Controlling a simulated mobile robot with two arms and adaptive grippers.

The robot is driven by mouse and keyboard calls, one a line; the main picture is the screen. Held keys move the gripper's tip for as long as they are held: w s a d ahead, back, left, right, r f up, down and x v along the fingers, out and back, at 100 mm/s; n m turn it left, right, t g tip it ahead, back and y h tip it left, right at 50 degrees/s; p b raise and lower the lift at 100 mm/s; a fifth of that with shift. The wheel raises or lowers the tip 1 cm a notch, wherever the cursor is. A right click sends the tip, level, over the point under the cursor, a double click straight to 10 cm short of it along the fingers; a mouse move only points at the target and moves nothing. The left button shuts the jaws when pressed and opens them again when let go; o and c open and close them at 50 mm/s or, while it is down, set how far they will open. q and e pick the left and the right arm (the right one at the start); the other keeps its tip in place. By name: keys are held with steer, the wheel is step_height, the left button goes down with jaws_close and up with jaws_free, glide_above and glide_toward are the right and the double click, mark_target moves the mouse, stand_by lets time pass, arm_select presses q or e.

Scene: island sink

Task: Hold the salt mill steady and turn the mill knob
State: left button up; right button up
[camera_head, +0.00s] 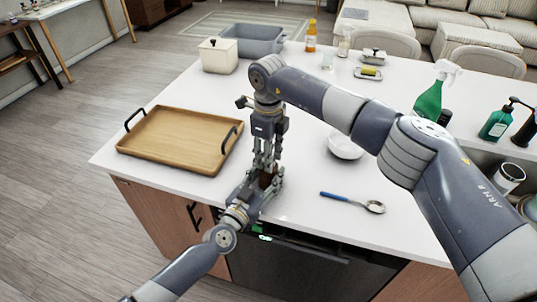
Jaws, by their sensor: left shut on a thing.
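The salt mill (266,180) is a small dark brown upright piece near the front edge of the white island top. Most of it is hidden by my grippers. My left gripper (269,184) comes in low from the front left and is shut on the mill's body. My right gripper (267,163) points straight down from above, with its fingers at the top of the mill. The mill knob is hidden between or behind these fingers, and I cannot tell whether they touch it or are closed.
A wooden tray (172,140) with dark handles lies to the left. A white bowl (346,147) and a blue-handled spoon (351,202) are to the right. A green spray bottle (430,98) stands farther right. A cream canister (218,57) and grey basin (255,38) stand behind.

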steer(key=o, duration=0.5)
steer(key=shift+c, duration=0.2)
step_height(320, 180, up, 12)
stand_by(0.4)
arm_select(q)
steer(key=o, duration=1.3)
steer(key=shift+c, duration=0.2)
